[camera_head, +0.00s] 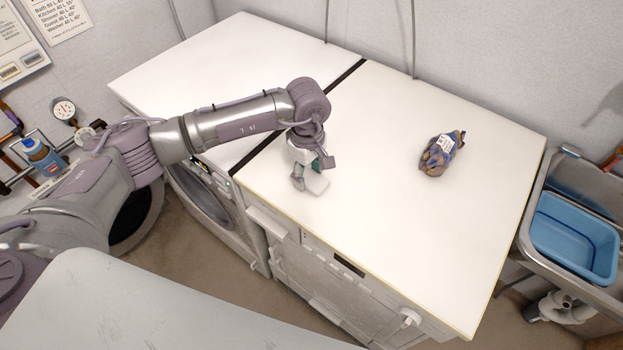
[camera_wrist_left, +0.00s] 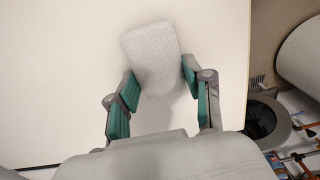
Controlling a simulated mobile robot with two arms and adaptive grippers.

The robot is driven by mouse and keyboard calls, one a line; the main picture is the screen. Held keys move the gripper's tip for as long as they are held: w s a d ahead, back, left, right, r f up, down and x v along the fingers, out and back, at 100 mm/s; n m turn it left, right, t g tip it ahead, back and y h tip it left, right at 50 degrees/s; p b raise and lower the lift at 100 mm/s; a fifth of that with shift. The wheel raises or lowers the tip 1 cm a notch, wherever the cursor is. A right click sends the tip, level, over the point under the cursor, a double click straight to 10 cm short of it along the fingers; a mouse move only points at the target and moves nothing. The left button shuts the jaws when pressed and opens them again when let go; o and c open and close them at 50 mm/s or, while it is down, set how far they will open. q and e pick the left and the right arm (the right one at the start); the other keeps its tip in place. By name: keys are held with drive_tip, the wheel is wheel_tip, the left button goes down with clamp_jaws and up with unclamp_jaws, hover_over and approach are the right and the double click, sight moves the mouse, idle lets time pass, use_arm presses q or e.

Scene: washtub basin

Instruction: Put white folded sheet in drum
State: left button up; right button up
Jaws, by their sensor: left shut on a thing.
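The white folded sheet (camera_wrist_left: 152,60) is a small textured white block between the fingers of my left gripper (camera_wrist_left: 158,82). My left gripper is shut on it. In the head view the left gripper (camera_head: 309,188) is over the white machine top near its front edge, and the sheet (camera_head: 317,184) shows only partly beside the fingers. I cannot tell whether the sheet touches the top. The drum opening (camera_head: 137,215) is a dark round hole at the lower left, partly behind my arm; it also shows in the left wrist view (camera_wrist_left: 262,118). My right gripper is not in view.
A brown and blue wrapped item (camera_head: 437,158) lies on the right of the machine top (camera_head: 420,230). A sink with a blue basin (camera_head: 570,245) stands at the far right. The middle of the top is clear.

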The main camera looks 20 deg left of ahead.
sight(308, 176)
use_arm(q)
drive_tip(key=shift+r+b, duration=0.3)
drive_tip(key=shift+r, duration=0.2)
wheel_tip(308, 176, up, 2)
drive_tip(key=shift+w+r+b, duration=0.1)
drive_tip(key=shift+r+b, duration=0.15)
drive_tip(key=shift+b, duration=0.3)
drive_tip(key=s+d+r+b, duration=0.25)
drive_tip(key=d+r, duration=0.55)
drive_tip(key=d, duration=0.4)
drive_tip(key=s+a+f+m, duration=0.2)
drive_tip(key=s+a+m, duration=0.4)
drive_tip(key=a, duration=0.1)
drive_tip(key=s+a+f+m, duration=0.3)
drive_tip(key=s+a+m, duration=0.3)
drive_tip(key=a+m, duration=0.1)
drive_tip(key=shift+a+f+b, duration=0.3)
drive_tip(key=shift+a+b, duration=0.1)
drive_tip(key=shift+a, duration=0.2)
